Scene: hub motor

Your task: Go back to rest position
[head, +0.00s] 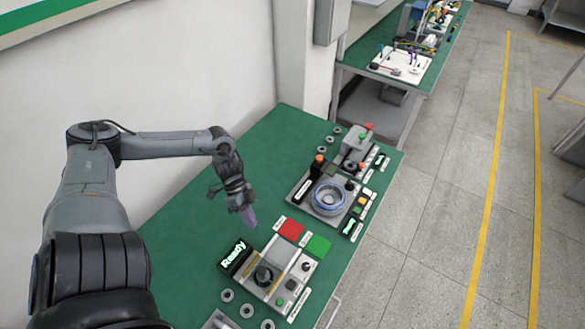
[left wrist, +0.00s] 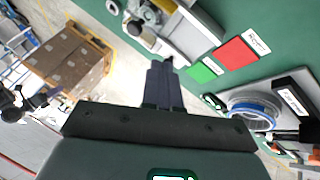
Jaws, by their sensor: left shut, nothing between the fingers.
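My left gripper (head: 248,217) hangs above the green table, pointing down, near the red square. In the left wrist view its two dark fingers (left wrist: 162,72) are together and empty. My right gripper is not in view. A grey fixture with a blue-ringed round part (head: 328,197) stands to the right of my left gripper; the ring also shows in the left wrist view (left wrist: 252,112). A second fixture (head: 265,274) with a lit "Ready" display (head: 233,256) stands nearer to me. The gripper touches neither fixture.
A red square (head: 290,230) and a green square (head: 318,246) lie between the fixtures. Several small grey rings sit near the table's front end. Another fixture (head: 356,150) stands farther back. The green table's left part (head: 185,225) is clear. A white wall (head: 150,70) runs along the left.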

